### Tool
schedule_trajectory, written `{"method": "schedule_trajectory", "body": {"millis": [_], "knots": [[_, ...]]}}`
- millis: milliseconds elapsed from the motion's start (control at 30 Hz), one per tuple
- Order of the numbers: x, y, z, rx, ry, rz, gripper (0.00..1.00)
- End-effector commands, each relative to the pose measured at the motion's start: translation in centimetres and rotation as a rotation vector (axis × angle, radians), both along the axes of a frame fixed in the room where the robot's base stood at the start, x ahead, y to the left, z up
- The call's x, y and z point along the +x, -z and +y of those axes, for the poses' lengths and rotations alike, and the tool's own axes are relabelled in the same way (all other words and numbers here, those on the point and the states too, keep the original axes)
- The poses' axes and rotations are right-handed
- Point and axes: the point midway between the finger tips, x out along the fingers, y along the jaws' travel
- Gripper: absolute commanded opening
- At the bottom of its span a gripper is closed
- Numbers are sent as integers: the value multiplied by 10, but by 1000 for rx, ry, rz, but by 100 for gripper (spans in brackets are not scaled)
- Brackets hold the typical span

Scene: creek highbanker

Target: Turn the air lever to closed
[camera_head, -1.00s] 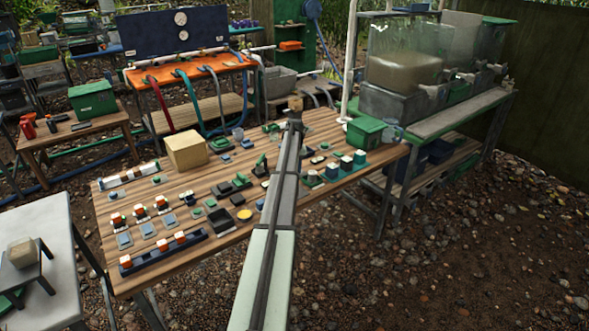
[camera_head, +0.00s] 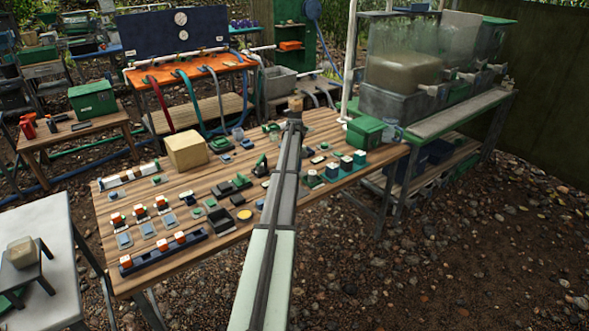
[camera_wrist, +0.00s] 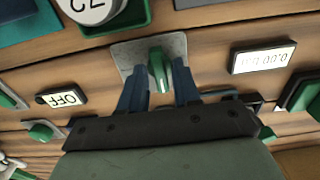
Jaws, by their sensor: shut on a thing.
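A green lever (camera_wrist: 158,68) stands on a small grey square plate (camera_wrist: 178,48) on the wooden bench, in the wrist view. The two dark blue fingers of my gripper (camera_wrist: 160,94) are shut on the lever, one on each side. No writing shows on the lever's plate, so I cannot tell which setting it points to. In the head view my arm (camera_head: 285,190) reaches over the bench, and it hides the lever and the fingertips.
Several small controls crowd the wooden bench (camera_head: 225,170). A tan block (camera_head: 187,151) stands on its left half.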

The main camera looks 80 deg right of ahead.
Motion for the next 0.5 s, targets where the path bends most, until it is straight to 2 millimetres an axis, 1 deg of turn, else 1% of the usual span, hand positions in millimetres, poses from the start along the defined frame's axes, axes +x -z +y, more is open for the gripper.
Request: {"method": "schedule_trajectory", "body": {"millis": [67,100,133,500], "knots": [[1,0,0,-1,0,-2,10],[1,0,0,-1,1,-2,36],[1,0,0,-1,1,-2,38],[0,0,0,-1,3,-1,38]]}}
